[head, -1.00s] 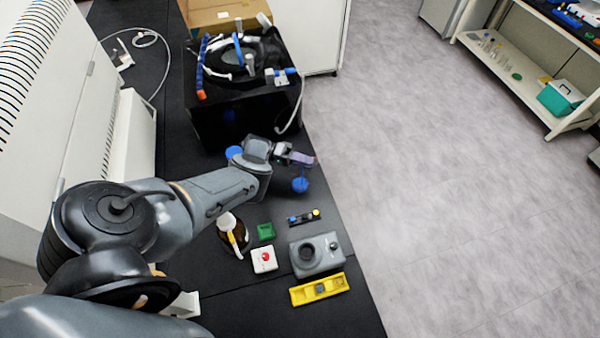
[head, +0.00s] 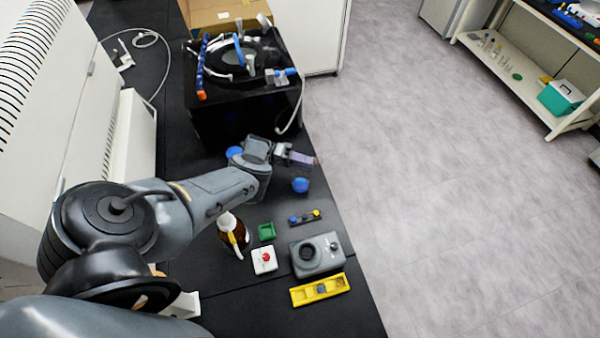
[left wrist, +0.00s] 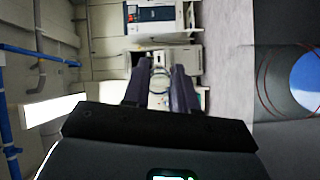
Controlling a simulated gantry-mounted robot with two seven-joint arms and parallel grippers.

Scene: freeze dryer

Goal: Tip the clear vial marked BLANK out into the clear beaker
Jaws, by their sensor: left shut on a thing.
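My left gripper (head: 304,158) is over the bench near its right edge, its fingers pointing right. In the left wrist view the two dark fingers (left wrist: 160,88) are shut on a clear vial (left wrist: 159,84), which lies between them; its marking cannot be read. In the head view the vial is too small to make out. A round blue patch (head: 300,185) sits just below the gripper and apart from it. I cannot tell whether it is in the clear beaker, whose walls do not show clearly. My right gripper is not in view.
A brown bottle (head: 233,232), green block (head: 266,231), white box with a red button (head: 264,260), grey device (head: 316,254) and yellow holder (head: 320,289) stand nearer on the bench. The black freeze dryer (head: 240,115) stands behind. Floor lies right of the bench edge.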

